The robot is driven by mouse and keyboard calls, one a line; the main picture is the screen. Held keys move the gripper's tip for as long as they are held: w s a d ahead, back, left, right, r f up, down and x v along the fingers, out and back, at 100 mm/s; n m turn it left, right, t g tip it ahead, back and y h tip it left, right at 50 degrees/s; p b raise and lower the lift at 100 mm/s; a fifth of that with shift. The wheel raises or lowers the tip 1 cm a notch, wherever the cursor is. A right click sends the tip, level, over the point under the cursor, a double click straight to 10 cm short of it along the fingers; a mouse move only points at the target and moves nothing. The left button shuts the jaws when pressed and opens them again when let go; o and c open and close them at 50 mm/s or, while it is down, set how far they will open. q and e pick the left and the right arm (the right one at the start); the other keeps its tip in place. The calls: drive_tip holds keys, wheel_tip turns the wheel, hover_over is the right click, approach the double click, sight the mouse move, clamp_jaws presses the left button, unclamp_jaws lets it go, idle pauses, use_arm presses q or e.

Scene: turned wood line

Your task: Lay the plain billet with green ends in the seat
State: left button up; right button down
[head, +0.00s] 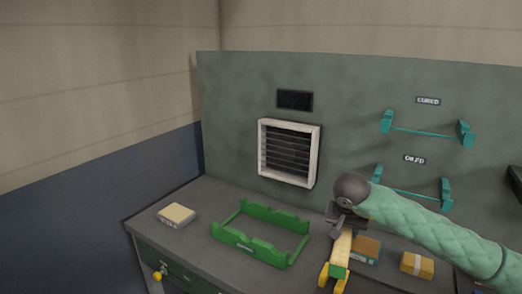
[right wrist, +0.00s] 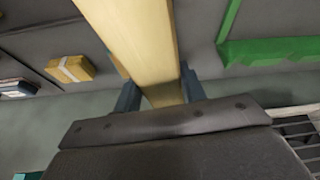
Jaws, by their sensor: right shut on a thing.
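My right gripper (head: 343,222) is shut on a plain pale-wood billet (head: 342,246). The billet slants down toward the front of the bench, and its near end is green. Yellow prongs (head: 323,275) show beside and below that end; I cannot tell whether they touch it. In the right wrist view the billet (right wrist: 135,40) runs up and away from between the two dark fingers (right wrist: 160,95); its far end is out of frame. The green seat (head: 248,244), an open frame with notched sides, is empty on the bench left of the gripper. My left gripper is not in view.
A pale block (head: 177,215) lies at the bench's left. A brown box (head: 367,249) and a banded yellow box (head: 417,265) lie right of the billet. Teal wall racks (head: 430,132) and a white-framed vent (head: 289,153) are behind. Bare bench (head: 205,205) lies left of the seat.

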drive_tip(key=s+a+n, duration=0.1)
drive_tip(key=s+a, duration=0.1)
drive_tip(key=s+a+n+y, duration=0.1)
drive_tip(key=s+a+n, duration=0.1)
drive_tip(key=a, duration=0.1)
drive_tip(key=s+a+n+y, duration=0.1)
drive_tip(key=s+a+n, duration=0.1)
drive_tip(key=shift+a+t, duration=0.25)
drive_tip(key=shift+t, duration=0.15)
drive_tip(key=shift+s+f, duration=0.15)
drive_tip(key=shift+f, duration=0.25)
